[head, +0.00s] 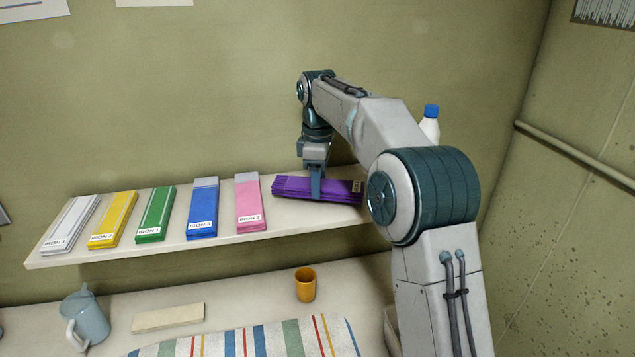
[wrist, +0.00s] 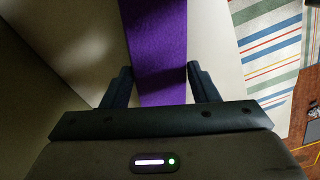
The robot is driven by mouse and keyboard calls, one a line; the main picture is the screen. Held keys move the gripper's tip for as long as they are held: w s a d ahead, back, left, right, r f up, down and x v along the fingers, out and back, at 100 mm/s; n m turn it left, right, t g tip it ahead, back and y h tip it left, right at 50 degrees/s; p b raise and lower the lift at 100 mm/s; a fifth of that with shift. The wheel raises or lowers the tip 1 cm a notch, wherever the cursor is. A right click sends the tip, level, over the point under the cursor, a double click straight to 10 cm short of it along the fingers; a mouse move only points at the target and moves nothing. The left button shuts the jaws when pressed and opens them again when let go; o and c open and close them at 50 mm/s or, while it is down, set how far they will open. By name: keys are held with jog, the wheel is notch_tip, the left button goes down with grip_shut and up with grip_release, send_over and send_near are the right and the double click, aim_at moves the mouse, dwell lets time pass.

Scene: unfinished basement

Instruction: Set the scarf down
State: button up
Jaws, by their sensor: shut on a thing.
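The scarf is a folded purple bundle (head: 335,190) at the right end of the wall shelf, lying crosswise with a label at its right end. My forearm hides part of the shelf's right end.
The shelf (head: 215,242) also holds a row of folded scarves: white (head: 70,225), yellow (head: 112,220), green (head: 155,215), blue (head: 202,208) and pink (head: 248,203). A bottle (head: 430,124) stands behind my arm. Below are an orange cup (head: 305,285), a jug (head: 87,318) and striped cloth (head: 250,340).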

jog(key=shift+f, duration=0.65)
jog(key=shift+f, duration=0.15)
jog(key=o, duration=1)
